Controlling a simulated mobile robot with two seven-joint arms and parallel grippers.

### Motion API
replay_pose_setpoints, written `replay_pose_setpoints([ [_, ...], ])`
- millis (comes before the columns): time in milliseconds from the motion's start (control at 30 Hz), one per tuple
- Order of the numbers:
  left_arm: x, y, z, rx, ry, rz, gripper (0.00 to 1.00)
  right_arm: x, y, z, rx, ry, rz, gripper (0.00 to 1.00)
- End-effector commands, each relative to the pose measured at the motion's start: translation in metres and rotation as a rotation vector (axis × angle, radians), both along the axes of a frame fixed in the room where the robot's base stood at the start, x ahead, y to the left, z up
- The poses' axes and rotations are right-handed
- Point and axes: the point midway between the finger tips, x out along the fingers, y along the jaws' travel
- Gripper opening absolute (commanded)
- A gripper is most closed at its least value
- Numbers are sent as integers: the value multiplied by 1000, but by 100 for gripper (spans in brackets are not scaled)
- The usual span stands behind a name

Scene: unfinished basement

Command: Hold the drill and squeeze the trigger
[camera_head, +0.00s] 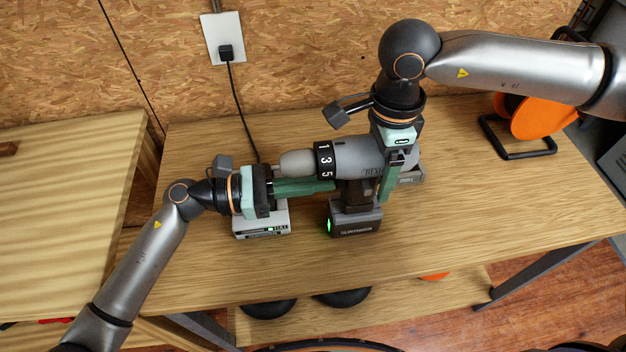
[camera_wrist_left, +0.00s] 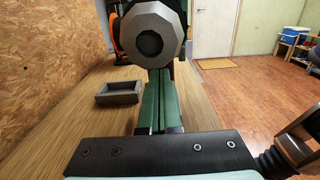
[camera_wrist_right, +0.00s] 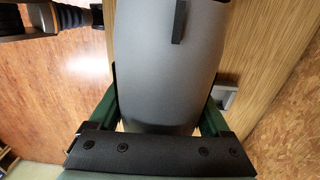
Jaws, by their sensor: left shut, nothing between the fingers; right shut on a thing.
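The drill (camera_head: 352,158) stands upright on its battery (camera_head: 355,220) on the wooden workbench, its chuck (camera_head: 297,163) pointing left. A green light shows on the battery. My right gripper (camera_head: 387,178) comes from above and is shut on the drill's grey body; the right wrist view shows the body (camera_wrist_right: 168,70) between its green fingers. My left gripper (camera_head: 325,187) is shut and empty. Its fingers point right, below the chuck, towards the upper handle. In the left wrist view the closed fingers (camera_wrist_left: 158,108) lie under the chuck (camera_wrist_left: 151,42). The trigger is hidden, so contact cannot be told.
A charger (camera_head: 262,224) with a green light sits under my left gripper; a cord runs from the wall outlet (camera_head: 224,40). A small grey tray (camera_head: 412,177) is right of the drill. An orange reel (camera_head: 545,117) stands at the back right. The bench's front right is clear.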

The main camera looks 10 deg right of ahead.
Motion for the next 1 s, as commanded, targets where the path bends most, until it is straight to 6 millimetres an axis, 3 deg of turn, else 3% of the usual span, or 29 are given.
replay_pose_setpoints([
  [200, -1, -23, 0, 0, -1, -2, 0, 1, 1, 1, 3, -3, 1, 0],
  [1000, -3, -24, 1, -5, -1, -10, 0, -2, 4, -1, 8, 5, 9, 0],
])
